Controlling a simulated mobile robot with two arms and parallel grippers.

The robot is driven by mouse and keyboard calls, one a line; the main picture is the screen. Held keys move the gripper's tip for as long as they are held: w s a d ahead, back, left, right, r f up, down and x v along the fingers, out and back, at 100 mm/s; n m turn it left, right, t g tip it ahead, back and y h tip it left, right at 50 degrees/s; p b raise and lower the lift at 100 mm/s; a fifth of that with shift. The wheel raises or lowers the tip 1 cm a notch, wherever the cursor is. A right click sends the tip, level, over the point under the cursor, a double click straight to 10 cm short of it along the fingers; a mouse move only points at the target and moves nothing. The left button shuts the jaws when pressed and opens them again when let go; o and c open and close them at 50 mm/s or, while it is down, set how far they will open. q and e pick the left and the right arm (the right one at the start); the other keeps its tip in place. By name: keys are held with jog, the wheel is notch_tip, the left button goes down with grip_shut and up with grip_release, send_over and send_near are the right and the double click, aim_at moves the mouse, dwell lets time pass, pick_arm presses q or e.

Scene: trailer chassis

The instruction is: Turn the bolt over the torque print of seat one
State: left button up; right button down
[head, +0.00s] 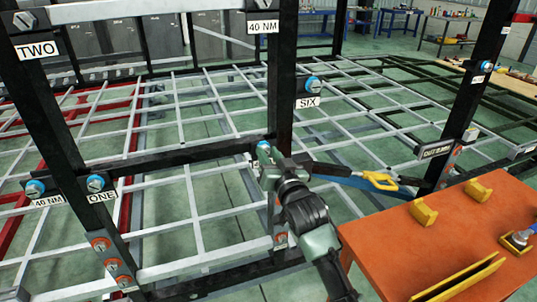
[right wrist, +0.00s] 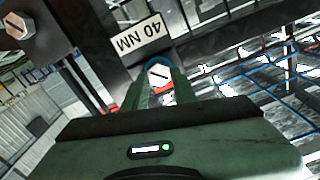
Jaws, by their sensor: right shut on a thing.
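On the left dark post, a blue-ringed bolt (head: 35,187) sits over a 40 NM print (head: 47,202). Beside it, another blue-ringed bolt (head: 96,183) sits over the print ONE (head: 101,197). My right gripper (head: 268,162) is away from these, at the crossbar's right end. It is shut on a blue-ringed slotted bolt (head: 264,147) by the middle post. The right wrist view shows this bolt (right wrist: 158,71) between the fingertips, next to an upside-down 40 NM print (right wrist: 138,38). In the head view my gripper hides whatever is just below that bolt. My left gripper is out of view.
An orange table (head: 440,235) with yellow blocks (head: 423,212) stands at the right. A black, blue and yellow tool (head: 375,181) shows right of my gripper; I cannot tell whether they touch.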

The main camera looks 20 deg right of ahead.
jog(key=n+p, duration=0.2)
jog(key=n, duration=0.2)
jog(key=shift+r, duration=0.15)
jog(key=n+p, duration=0.9)
jog(key=n, duration=2)
jog(key=shift+a, duration=0.1)
jog(key=shift+f+n+p, duration=0.25)
jog(key=shift+n+p, duration=0.7)
jog(key=shift+n, duration=0.85)
